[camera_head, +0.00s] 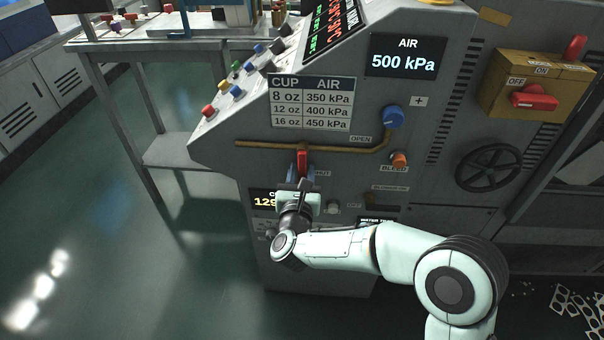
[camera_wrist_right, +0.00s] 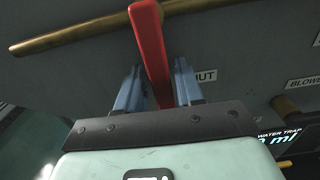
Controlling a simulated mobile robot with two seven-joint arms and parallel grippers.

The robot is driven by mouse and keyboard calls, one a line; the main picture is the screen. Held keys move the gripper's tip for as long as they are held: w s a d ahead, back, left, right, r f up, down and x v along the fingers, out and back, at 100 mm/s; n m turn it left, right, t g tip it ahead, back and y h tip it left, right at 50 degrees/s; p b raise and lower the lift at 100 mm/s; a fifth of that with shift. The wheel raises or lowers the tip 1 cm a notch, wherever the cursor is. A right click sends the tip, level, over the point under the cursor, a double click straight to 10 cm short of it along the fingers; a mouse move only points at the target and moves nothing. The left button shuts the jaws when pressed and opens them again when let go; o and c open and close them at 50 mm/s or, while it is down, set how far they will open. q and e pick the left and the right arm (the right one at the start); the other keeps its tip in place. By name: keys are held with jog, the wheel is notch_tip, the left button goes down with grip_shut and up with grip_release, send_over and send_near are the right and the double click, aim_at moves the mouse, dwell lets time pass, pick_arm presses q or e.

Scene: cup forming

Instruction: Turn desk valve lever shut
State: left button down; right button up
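The red valve lever (camera_head: 302,161) hangs down, roughly upright, from the brown pipe (camera_head: 258,146) on the machine's front panel. It also shows in the right wrist view (camera_wrist_right: 149,42), running down between the fingers. My right gripper (camera_head: 300,181) is at the lever's lower part. In the wrist view its two blue-grey fingers (camera_wrist_right: 158,85) stand apart on either side of the lever, with a narrow gap showing. A partly hidden label ending in "HUT" (camera_wrist_right: 205,76) is just right of the fingers. The OPEN label (camera_head: 361,139) is further right, by the pipe. My left gripper is not in view.
A blue knob (camera_head: 393,117) and an orange bleed knob (camera_head: 399,159) are right of the lever. The air display (camera_head: 403,55) reads 500 kPa. A black handwheel (camera_head: 488,169) and a yellow switch box (camera_head: 500,86) are further right. Open floor (camera_head: 130,250) lies left.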

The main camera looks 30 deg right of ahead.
jog(key=shift+o, duration=0.2)
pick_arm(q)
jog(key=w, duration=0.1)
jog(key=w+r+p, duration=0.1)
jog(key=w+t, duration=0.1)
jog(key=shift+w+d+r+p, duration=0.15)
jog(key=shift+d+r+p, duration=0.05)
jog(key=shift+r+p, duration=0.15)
pick_arm(e)
jog(key=v, duration=1.3)
jog(key=shift+s+a, duration=0.15)
